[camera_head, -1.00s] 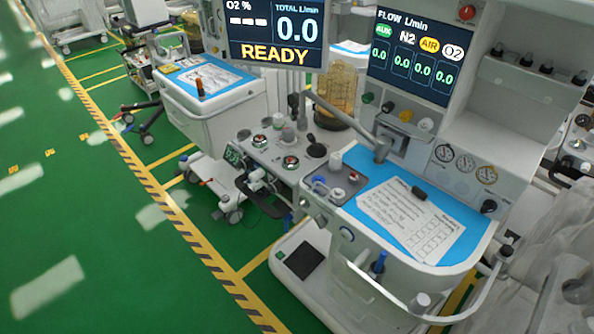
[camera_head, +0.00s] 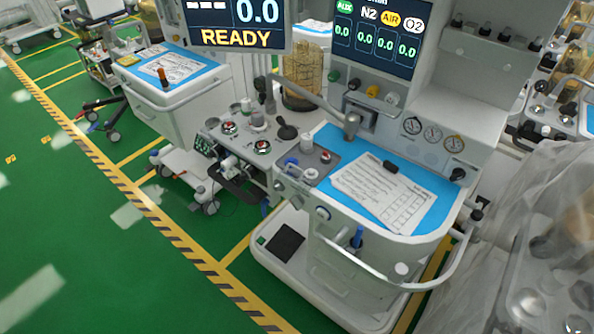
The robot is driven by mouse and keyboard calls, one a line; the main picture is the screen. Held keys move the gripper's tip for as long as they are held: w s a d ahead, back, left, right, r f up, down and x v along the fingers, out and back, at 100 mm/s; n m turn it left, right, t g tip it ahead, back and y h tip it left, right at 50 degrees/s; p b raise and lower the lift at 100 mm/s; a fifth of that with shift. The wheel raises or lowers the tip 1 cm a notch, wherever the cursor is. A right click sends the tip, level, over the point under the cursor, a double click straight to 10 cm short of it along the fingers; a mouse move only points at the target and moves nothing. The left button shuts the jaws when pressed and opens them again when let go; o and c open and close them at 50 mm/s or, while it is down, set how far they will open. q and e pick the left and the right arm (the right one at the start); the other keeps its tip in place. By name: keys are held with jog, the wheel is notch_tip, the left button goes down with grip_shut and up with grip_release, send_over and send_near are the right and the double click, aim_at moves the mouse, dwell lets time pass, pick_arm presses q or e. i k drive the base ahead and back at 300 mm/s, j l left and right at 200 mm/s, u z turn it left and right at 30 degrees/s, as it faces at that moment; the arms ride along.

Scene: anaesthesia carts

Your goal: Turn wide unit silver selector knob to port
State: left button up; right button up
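The wide unit (camera_head: 345,285) is a white anaesthesia cart with a blue worktop and a grey panel at its left end. A pale silver upright knob (camera_head: 306,143) stands on that panel beside a small red-marked control (camera_head: 325,156). Another silvery knob (camera_head: 257,119) stands on the side block to the left, between round gauges. I cannot tell for certain which is the selector knob, and the pointer direction of either is too small to read. Neither of my grippers is in view.
A paper form (camera_head: 380,195) with a black clip lies on the blue worktop. A bent grey arm (camera_head: 315,97) reaches over the panel. A second cart (camera_head: 195,105) stands behind left. A translucent-covered cart (camera_head: 530,215) crowds the right. Green floor (camera_head: 70,210) at left is clear.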

aim_at(297, 202)
jog(key=k+j+z, duration=0.35)
jog(key=k, duration=0.2)
jog(key=k+z, duration=0.35)
jog(key=k, duration=0.2)
